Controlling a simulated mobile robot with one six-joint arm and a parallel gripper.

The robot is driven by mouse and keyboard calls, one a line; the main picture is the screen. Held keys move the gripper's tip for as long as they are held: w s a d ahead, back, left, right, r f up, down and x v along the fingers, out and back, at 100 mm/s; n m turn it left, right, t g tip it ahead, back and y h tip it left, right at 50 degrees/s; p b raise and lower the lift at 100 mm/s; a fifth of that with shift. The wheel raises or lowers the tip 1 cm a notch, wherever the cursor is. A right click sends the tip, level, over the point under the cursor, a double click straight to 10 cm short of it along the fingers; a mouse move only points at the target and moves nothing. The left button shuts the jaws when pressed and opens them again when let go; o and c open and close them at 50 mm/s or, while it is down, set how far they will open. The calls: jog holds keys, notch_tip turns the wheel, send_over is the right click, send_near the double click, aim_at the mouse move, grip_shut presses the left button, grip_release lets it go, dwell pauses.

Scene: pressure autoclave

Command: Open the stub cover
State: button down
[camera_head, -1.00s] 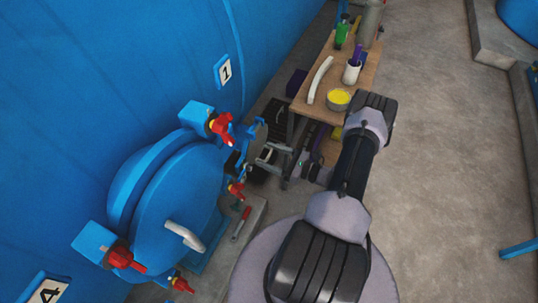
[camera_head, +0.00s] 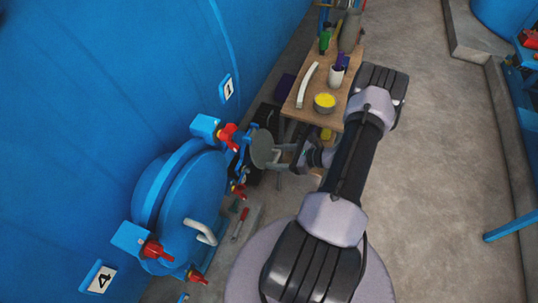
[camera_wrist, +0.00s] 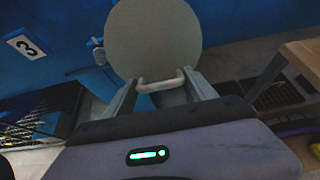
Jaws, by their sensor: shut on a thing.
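The stub cover (camera_head: 263,148) is a round grey disc. In the head view it stands out from the blue vessel wall, near the red-handled clamps. My gripper (camera_head: 285,155) is on its right side. In the wrist view the cover (camera_wrist: 155,40) fills the top middle, with its pale bar handle (camera_wrist: 160,84) at the lower edge. My gripper (camera_wrist: 161,90) has a finger at each end of this handle and is shut on it. The stub opening behind the cover is not clearly visible.
A large blue round door (camera_head: 190,200) with a white handle and red clamps (camera_head: 152,250) is at the left. Open concrete floor (camera_head: 430,150) lies to the right.

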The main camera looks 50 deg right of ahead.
notch_tip(320, 180, up, 15)
jog(key=s+g+h+p, duration=0.2)
jog(key=g+p, duration=0.7)
jog(key=p, duration=0.9)
jog(key=shift+d+r+h, duration=0.15)
jog(key=shift+d+h, duration=0.3)
jog(key=shift+h, duration=0.45)
jog(key=shift+w, duration=0.1)
jog(key=c, duration=0.6)
grip_release()
jog(key=shift+c, duration=0.2)
jog(key=shift+o, duration=1.1)
jog(key=shift+w+a, duration=0.1)
jog(key=shift+w, duration=0.05)
